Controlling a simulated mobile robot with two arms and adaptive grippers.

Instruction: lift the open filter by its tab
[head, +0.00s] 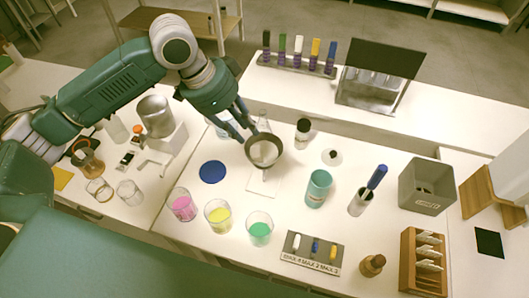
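The open filter, as I take it, is a dark round ring (249,158) with a pale inside, near the middle of the head view. A white plate (262,184) lies just below it. My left gripper (248,133) reaches down from the upper left, its fingertips at the upper left edge of the ring. A tab is not distinct there, and I cannot tell whether the fingers touch or hold anything. A clear glass piece (263,121) shows just behind the ring. My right gripper is not in view.
Pink (182,205), yellow (218,216) and green (259,229) beakers stand in front, near a blue disc (212,172). A teal cup (318,188), a holder with a blue-handled tool (362,200) and a grey bin (426,186) stand to the right.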

